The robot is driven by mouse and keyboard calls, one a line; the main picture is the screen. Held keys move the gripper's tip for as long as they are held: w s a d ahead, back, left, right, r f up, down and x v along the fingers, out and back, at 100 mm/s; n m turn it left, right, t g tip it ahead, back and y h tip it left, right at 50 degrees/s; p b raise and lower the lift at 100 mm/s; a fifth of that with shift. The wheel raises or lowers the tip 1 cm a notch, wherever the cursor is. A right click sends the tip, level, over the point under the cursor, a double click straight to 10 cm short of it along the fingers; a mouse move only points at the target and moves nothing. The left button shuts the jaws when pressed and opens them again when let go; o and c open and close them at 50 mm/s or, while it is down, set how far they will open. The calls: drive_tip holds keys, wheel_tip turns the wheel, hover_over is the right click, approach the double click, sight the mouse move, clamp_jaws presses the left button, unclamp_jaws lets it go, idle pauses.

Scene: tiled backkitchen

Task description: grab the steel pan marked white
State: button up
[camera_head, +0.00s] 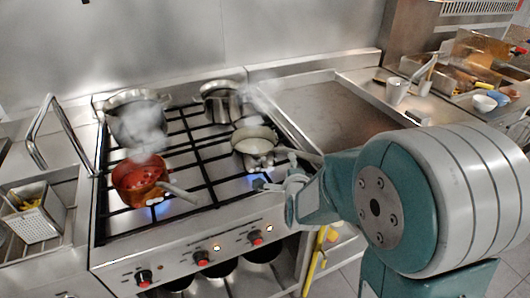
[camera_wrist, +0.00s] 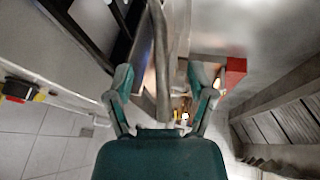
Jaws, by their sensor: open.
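A steel pan (camera_head: 254,141) sits on the front right burner of the stove, with its handle pointing right toward my arm. I cannot make out a clear white mark on it. My gripper (camera_head: 272,170) is at the handle side of this pan, low over the stove's front right; my arm partly hides the handle. In the wrist view my gripper (camera_wrist: 163,90) is open. A long grey handle (camera_wrist: 161,65) runs between its two fingers, with a gap on either side. Whether a finger touches it, I cannot tell.
A red pan (camera_head: 141,183) with steam stands front left, its handle pointing right. A steaming pot (camera_head: 136,119) stands back left and a steel pot (camera_head: 222,104) back right. A blue flame shows beside my gripper. A flat steel griddle (camera_head: 330,108) lies right of the burners.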

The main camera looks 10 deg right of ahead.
sight(286, 152)
drive_tip(key=x, duration=0.4)
drive_tip(key=shift+a, duration=0.2)
drive_tip(key=shift+w+a+f, duration=0.15)
drive_tip(key=shift+w+a, duration=0.05)
drive_tip(key=shift+w, duration=0.4)
drive_tip(key=x, duration=0.5)
drive_tip(key=shift+d, duration=0.3)
drive_tip(key=shift+s+a, duration=0.1)
clamp_jaws()
